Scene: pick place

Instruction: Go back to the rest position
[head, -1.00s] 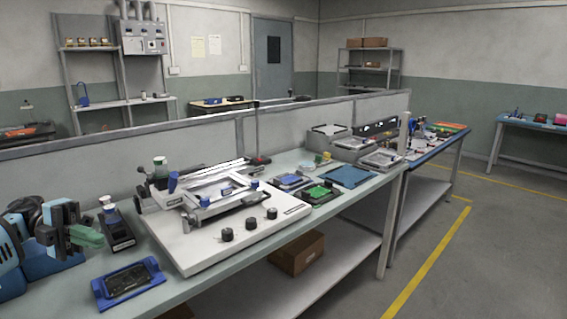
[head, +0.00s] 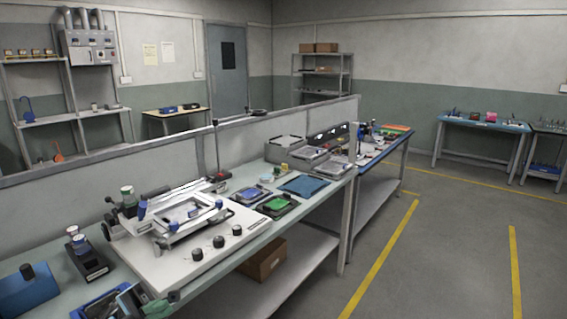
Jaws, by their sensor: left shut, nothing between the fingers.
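My left gripper (head: 158,301) is at the bottom edge of the head view, left of centre. Its dark body and green fingers are partly cut off by the frame. The fingers are shut with nothing seen between them. It hides part of a blue tray (head: 88,307) on the near bench. My right gripper is not in view.
The green-topped bench (head: 72,278) holds a white base plate with a printing-type frame (head: 185,214), black knobs (head: 219,241), a blue block (head: 30,291) and a black holder with white-capped jars (head: 88,261). Clear floor (head: 440,265) with yellow lines lies to the right.

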